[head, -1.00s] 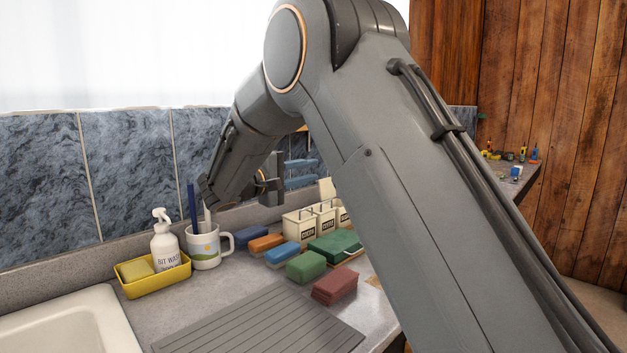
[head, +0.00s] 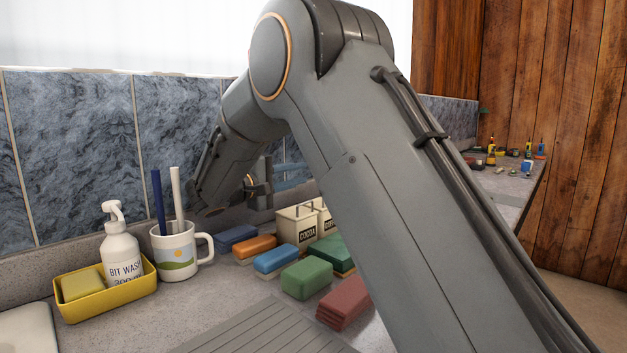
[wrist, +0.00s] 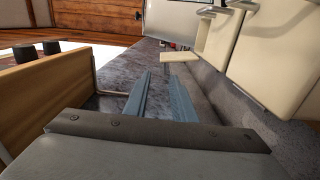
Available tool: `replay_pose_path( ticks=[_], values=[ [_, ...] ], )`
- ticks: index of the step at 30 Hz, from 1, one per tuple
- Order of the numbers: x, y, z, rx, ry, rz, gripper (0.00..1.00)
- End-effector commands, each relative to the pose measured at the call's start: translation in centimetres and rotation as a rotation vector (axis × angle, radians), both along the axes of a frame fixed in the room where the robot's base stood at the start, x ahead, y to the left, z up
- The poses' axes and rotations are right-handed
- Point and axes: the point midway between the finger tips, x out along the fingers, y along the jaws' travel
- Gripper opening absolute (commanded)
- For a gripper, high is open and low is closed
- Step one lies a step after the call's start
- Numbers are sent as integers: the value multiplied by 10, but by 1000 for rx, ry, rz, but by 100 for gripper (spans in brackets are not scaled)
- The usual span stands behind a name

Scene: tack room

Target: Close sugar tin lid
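In the head view a cream tin labelled COCOA (head: 296,228) and part of a second cream tin (head: 325,222) stand on the counter. My arm hides whatever is right of them, and I cannot read a sugar label. In the wrist view large cream tins (wrist: 275,60) fill the upper right. A small flat cream piece (wrist: 180,57), possibly an open lid, shows beyond my fingertips.
Several sponge-like blocks (head: 307,278) lie before the tins. The wrist view shows a wooden panel (wrist: 50,105) at left.

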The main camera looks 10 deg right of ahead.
Motion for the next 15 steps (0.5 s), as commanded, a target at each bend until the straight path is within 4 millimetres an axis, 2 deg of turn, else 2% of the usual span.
replay_pose_path(
  ticks=[3,7,15],
  values=[
    [3,0,-11,0,0,0,24],
    [6,-4,-12,0,0,-1,24],
    [27,-36,-11,0,1,-5,24]
  ],
)
